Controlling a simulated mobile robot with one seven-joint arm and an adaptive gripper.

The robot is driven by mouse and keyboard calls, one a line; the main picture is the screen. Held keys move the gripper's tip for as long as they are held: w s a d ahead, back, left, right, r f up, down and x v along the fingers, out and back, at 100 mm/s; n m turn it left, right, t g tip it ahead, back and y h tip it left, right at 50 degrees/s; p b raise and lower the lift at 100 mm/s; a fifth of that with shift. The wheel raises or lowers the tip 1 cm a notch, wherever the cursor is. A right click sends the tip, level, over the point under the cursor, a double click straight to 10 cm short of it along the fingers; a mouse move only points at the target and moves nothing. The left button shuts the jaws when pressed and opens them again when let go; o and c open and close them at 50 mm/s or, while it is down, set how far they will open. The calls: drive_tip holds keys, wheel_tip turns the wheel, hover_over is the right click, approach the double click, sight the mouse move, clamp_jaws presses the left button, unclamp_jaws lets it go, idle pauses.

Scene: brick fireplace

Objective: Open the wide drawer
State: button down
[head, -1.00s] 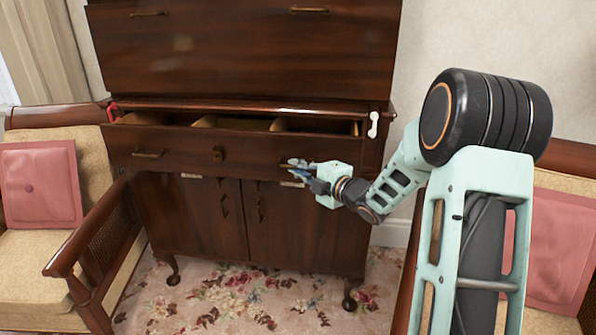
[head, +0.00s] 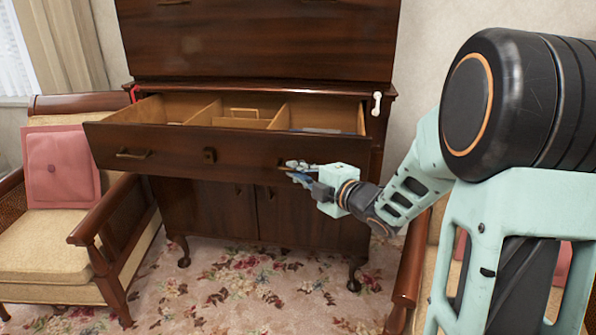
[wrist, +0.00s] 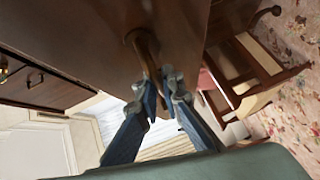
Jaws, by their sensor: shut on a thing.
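The wide drawer (head: 180,148) of the dark wooden cabinet is pulled well out, and its divided inside shows. It has a brass handle (head: 133,154) on the left and a keyhole plate (head: 209,155) in the middle. My gripper (head: 292,171) is at the right end of the drawer front and hides most of the right handle there. In the wrist view my gripper (wrist: 160,92) is shut on the right handle (wrist: 143,48), with a finger on each side of it.
Below the drawer are two closed cabinet doors (head: 230,215). A white object (head: 376,103) hangs at the cabinet's right edge. An armchair (head: 60,245) with a pink cushion (head: 54,168) stands close on the left, another chair (head: 408,265) on the right. Flowered carpet (head: 230,290) lies between.

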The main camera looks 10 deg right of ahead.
drive_tip(key=shift+s+a, duration=0.2)
drive_tip(key=shift+s, duration=0.55)
drive_tip(key=c, duration=2.3)
unclamp_jaws()
drive_tip(key=shift+c, duration=0.2)
drive_tip(key=v, duration=1.2)
drive_tip(key=shift+f, duration=0.1)
